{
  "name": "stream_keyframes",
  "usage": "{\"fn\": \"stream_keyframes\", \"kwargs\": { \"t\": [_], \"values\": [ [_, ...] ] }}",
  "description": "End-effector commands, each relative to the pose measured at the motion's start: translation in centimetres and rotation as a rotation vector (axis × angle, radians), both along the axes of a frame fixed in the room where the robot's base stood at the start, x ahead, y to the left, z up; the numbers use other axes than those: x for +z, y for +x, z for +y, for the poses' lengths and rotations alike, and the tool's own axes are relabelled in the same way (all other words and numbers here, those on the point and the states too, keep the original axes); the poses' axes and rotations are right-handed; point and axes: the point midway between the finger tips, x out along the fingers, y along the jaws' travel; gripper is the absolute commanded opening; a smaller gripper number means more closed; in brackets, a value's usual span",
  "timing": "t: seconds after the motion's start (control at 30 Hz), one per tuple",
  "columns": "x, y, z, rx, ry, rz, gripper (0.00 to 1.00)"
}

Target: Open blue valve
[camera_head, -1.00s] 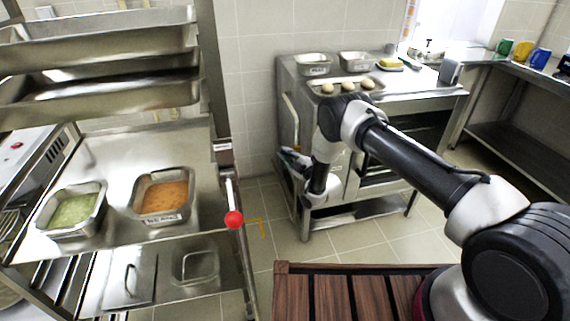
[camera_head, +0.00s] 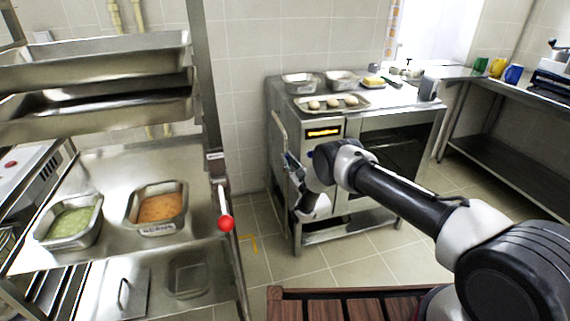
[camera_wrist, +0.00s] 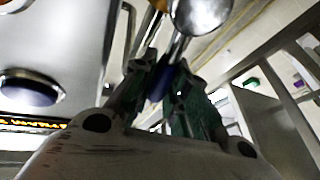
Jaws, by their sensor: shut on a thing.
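The blue valve (camera_wrist: 159,84) shows in the wrist view as a small blue handle, next to bright metal fittings. My gripper (camera_wrist: 165,75) is shut on this blue handle, with one finger on each side. The fingers hide much of the handle, so I cannot tell its exact angle. In the head view, my gripper (camera_head: 289,160) is at the left front of the steel oven (camera_head: 322,179), low beside its side wall. The valve cannot be made out there.
An oven panel with a lit display (camera_head: 324,132) is just above my wrist. A tray of buns (camera_head: 333,103) lies on the oven top. A steel rack (camera_head: 215,165) with a red-ended lever (camera_head: 225,222) stands left.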

Motion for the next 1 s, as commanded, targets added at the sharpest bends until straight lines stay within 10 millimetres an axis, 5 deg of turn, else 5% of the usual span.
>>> {"fn": "stream_keyframes", "kwargs": {
  "t": [0.73,0.77,0.83,1.0],
  "values": [
    [-0.11,0.16,-0.67,-0.002,0.077,0.027,0.00],
    [-0.11,0.14,-0.66,-0.002,0.077,0.027,0.21],
    [-0.11,0.15,-0.65,-0.002,0.077,0.026,0.34],
    [-0.01,0.18,-0.65,-0.002,0.077,0.025,0.38]
  ]
}}
